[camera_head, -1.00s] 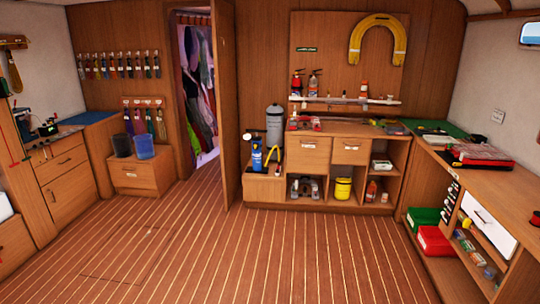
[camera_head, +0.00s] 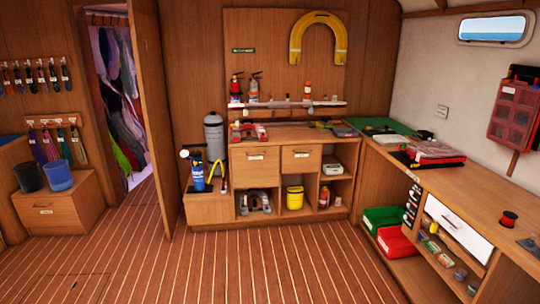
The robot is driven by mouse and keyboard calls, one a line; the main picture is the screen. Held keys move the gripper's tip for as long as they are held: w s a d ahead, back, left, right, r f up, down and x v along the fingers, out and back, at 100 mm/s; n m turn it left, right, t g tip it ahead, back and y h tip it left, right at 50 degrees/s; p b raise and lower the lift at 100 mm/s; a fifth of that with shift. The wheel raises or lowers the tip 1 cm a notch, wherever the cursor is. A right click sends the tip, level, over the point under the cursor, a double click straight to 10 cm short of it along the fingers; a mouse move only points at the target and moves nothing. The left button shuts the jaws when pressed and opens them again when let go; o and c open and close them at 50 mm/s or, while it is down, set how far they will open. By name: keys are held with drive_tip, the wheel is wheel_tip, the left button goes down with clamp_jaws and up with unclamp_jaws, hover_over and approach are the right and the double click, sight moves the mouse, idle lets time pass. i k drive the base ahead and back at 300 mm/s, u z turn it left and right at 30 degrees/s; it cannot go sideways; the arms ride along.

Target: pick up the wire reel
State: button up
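A small red and dark reel (camera_head: 508,219), which looks like the wire reel, stands on the right-hand wooden counter (camera_head: 463,192), near its front edge and above the white drawer. It shows only in the head view and is small there, so its wire is hard to make out. Nothing touches it that I can see. My gripper is not in view.
The white drawer (camera_head: 459,228) is in the counter front below the reel. A green bin (camera_head: 384,218) and a red bin (camera_head: 396,242) sit on the low shelf. A red flat case (camera_head: 435,148) lies farther back on the counter. The plank floor (camera_head: 250,265) is clear.

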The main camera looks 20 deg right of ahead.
sight(508, 218)
drive_tip(key=z, duration=0.45)
drive_tip(key=i, duration=0.95)
drive_tip(key=z, duration=0.4)
